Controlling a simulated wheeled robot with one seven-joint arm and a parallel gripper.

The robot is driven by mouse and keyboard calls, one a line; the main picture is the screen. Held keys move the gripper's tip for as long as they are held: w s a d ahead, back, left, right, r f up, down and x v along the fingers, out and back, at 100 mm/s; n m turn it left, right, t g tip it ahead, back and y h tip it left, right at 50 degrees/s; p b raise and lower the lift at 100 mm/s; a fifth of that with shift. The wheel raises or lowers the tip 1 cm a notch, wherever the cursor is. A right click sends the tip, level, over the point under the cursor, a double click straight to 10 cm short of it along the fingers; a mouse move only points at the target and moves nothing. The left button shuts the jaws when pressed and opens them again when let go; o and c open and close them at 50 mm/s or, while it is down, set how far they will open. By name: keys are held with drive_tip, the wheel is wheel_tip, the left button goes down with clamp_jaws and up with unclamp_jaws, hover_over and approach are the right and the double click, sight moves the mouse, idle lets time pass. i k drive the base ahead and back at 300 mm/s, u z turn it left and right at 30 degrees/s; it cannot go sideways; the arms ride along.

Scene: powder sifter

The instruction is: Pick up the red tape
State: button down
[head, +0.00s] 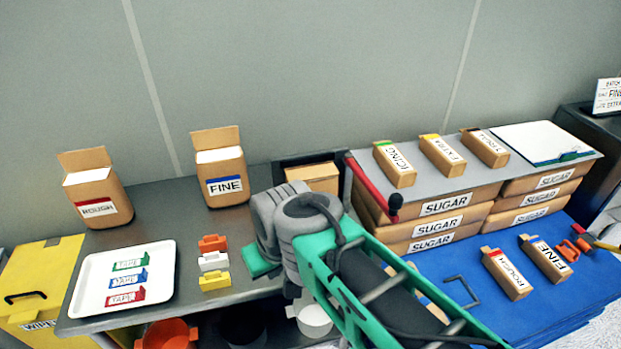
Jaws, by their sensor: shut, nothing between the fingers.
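The red tape (126,297) lies on a white tray (88,304) at the left end of the grey table. It is a small piece with a white TAPE label, nearest the tray's front edge. A blue tape (128,278) and a green tape (130,262) lie just behind it. My gripper (263,263) is at the end of my green and grey arm, over the table to the right of the tray. It is shut and empty, well apart from the red tape. The fingertips are hard to make out.
Orange, white and yellow holders (214,262) stand between the tray and my gripper. ROUGH (97,198) and FINE (221,178) boxes stand behind. Sugar packs (436,221) are stacked at the right. A yellow bin (38,285) is left of the table.

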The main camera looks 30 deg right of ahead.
sight(129, 298)
drive_tip(key=u, duration=1.65)
drive_tip(key=i, duration=0.45)
drive_tip(key=u, duration=0.75)
